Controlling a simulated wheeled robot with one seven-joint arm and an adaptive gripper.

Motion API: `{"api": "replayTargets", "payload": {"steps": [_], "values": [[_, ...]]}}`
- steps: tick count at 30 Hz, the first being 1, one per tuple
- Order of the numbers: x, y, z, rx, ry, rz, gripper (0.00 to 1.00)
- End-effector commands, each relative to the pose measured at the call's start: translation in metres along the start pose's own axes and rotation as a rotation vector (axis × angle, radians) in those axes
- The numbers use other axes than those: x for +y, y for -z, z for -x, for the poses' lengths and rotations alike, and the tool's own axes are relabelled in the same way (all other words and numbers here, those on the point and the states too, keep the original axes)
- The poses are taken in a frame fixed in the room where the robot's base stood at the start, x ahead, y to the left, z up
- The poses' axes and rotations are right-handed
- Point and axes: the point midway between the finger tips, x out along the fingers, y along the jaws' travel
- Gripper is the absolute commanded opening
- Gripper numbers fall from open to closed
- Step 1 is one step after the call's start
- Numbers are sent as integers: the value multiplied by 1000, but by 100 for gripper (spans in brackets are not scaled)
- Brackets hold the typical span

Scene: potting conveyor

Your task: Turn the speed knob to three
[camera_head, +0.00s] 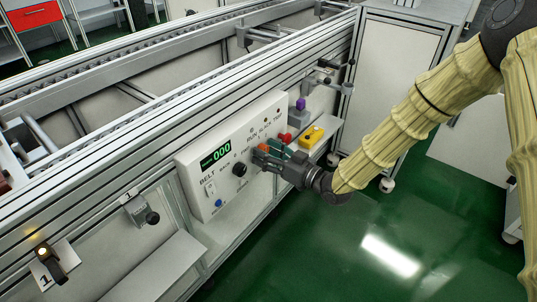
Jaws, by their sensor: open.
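A white control panel (190,182) is mounted on the side of the conveyor. Its display (216,156) reads 000, with the word BELT below it. A round black knob (240,169) sits on the panel to the right of and below the display; its scale and pointer are too small to read. My gripper (262,152) is at the panel just right of this knob, with its fingers toward the panel face. It is open. My gripper hides the part of the panel behind it, and I cannot tell whether it touches anything there.
A blue button (218,203) is low on the panel. A yellow box (311,137) and a purple-topped part (300,104) are right of it. A shelf (155,268) juts out below left. The green floor (330,245) in front is clear.

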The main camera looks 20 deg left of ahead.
Motion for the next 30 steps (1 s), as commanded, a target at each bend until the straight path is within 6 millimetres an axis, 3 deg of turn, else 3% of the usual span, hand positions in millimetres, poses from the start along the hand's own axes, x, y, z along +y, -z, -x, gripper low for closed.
{"api": "replayTargets", "payload": {"steps": [6,12,14,23,30], "values": [[0,0,0,0,0,0,53],[0,0,0,0,0,0,16],[0,0,0,0,0,0,8],[0,2,1,1,-1,-29,8],[-1,4,1,0,-1,-156,8]]}}
